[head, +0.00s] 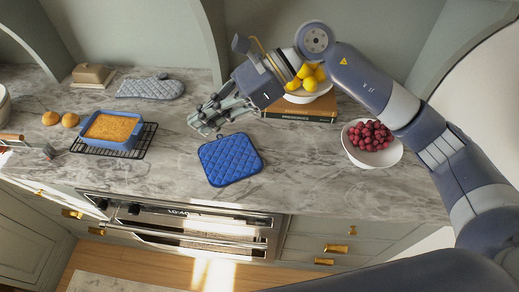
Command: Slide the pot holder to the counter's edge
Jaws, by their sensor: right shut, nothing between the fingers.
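The blue quilted pot holder (230,159) lies flat on the marbled counter (310,172), a little back from the counter's front edge. My right gripper (205,122) is shut and empty. It appears just beyond the pot holder, to its upper left in the head view, with a small gap in the picture between them. I cannot tell how high it is above the counter. My left gripper is not in view.
A blue baking dish (98,141) stands on a black rack at left. A grey oven mitt (150,88) lies behind. A white bowl of red berries (357,156) stands at right. Books (312,112) bear a bowl of lemons. The counter in front of the pot holder is clear.

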